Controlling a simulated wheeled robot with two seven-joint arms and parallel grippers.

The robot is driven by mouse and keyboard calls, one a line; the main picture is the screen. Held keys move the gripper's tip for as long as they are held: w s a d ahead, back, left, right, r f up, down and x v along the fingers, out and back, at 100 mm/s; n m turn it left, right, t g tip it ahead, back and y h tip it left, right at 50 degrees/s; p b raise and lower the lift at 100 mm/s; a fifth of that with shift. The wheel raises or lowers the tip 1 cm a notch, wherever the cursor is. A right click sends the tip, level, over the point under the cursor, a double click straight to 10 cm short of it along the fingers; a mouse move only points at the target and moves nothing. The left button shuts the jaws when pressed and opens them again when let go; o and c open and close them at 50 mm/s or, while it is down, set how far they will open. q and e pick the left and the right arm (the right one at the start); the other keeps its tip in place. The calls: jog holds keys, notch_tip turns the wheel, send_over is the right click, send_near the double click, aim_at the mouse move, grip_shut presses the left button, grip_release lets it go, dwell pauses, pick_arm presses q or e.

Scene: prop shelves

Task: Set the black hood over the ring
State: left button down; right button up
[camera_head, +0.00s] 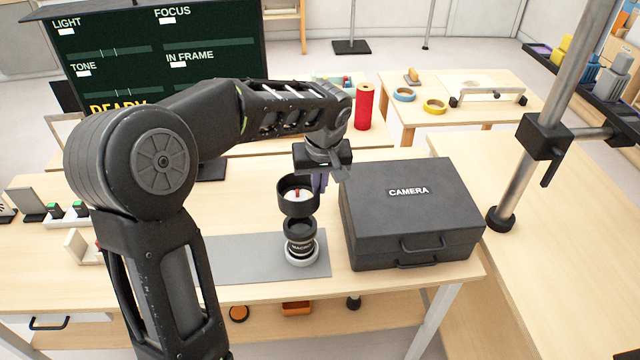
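A black, open-topped round piece (297,207), which looks like the hood, is behind the lens; a white inside with a small red mark shows in it. I cannot tell whether it stands on the table or hangs from the gripper. A black lens marked MACRO (300,245) stands upright on the grey mat, with a pale ring (302,259) around its foot. My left gripper (319,184) points down at the right rear edge of the black round piece. Its fingertips are partly hidden, so its grip is unclear. My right gripper is not in view.
A black CAMERA case (410,215) stands close on the right. The grey mat (235,258) is bare left of the lens. A red roll (364,107) stands behind, and a dark screen (160,50) at the back left. A metal post (560,110) rises at right.

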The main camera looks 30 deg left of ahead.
pick_arm(q)
jog(key=shift+s+a, duration=0.1)
jog(key=shift+a, duration=0.05)
jog(key=shift+f, duration=0.15)
jog(key=b, duration=0.4)
send_over(300, 227)
jog(key=w+d, duration=0.3)
jog(key=d, duration=0.1)
jog(key=shift+f, duration=3.3)
jog(key=shift+s+a+r, duration=0.1)
jog(key=shift+a+r, duration=0.05)
jog(key=shift+f+b, duration=0.2)
jog(key=shift+b, duration=0.5)
jog(key=shift+f+b, duration=0.75)
jog(key=shift+b, duration=0.4)
dwell(1.4)
